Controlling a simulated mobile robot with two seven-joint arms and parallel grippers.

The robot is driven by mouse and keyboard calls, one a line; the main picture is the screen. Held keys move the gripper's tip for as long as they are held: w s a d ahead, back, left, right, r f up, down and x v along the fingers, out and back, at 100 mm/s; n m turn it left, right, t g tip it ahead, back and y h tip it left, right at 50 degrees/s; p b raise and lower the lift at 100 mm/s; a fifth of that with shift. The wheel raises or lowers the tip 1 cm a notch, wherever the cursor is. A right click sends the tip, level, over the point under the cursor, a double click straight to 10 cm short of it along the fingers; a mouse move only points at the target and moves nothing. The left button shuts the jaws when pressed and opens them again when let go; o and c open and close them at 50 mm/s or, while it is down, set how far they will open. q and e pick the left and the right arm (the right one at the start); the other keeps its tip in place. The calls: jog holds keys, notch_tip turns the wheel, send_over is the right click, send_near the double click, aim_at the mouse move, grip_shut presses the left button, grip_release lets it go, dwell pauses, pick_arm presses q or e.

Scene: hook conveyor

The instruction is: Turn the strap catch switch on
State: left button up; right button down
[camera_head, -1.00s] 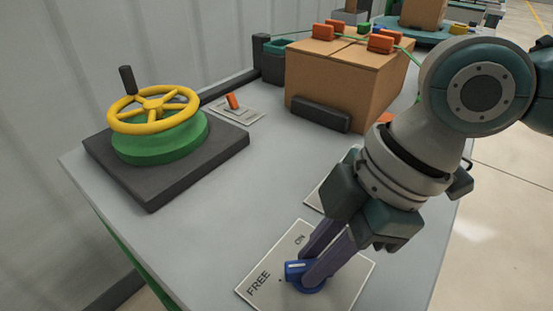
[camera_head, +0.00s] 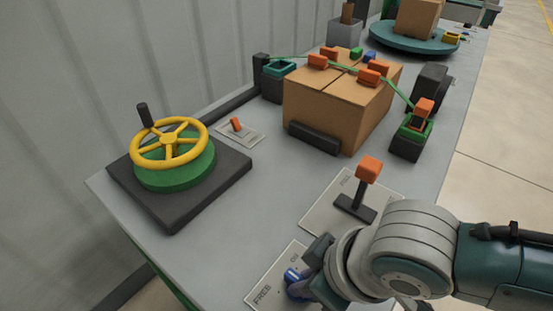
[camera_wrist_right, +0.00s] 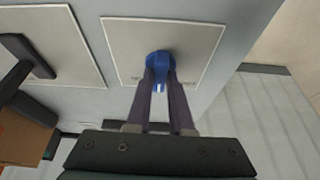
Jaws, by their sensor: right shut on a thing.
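The strap catch switch is a blue knob (camera_head: 297,284) on a pale plate (camera_head: 262,284) at the near edge of the table, with FREE and ON lettered on the plate. My right gripper (camera_head: 308,288) is shut on the blue knob, coming in from the right. In the right wrist view both fingers of my right gripper (camera_wrist_right: 160,92) close on the sides of the blue knob (camera_wrist_right: 160,66), which carries a white pointer line. The fingers hide part of the knob. My left gripper is not in view.
An orange-topped lever (camera_head: 367,170) stands on a plate just beyond my right arm. A yellow handwheel (camera_head: 168,143) on a green base is at left. A small orange toggle (camera_head: 236,124) and a strapped cardboard box (camera_head: 335,105) are farther back. The table between handwheel and plates is clear.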

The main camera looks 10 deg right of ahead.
jog(key=m, duration=0.1)
jog(key=m+p, duration=0.1)
jog(key=m+h, duration=0.1)
jog(key=shift+s+a+r+p, duration=0.1)
jog(key=shift+a+r+p, duration=0.15)
jog(key=shift+p, duration=0.15)
jog(key=shift+f+m+t+h+p, duration=0.1)
jog(key=shift+m+t+h+p, duration=0.2)
jog(key=shift+m, duration=0.5)
jog(key=m+h, duration=0.1)
jog(key=m, duration=0.1)
jog(key=shift+f+m, duration=0.1)
jog(key=shift+m, duration=0.8)
jog(key=shift+h, duration=0.3)
jog(key=c, duration=0.8)
grip_release()
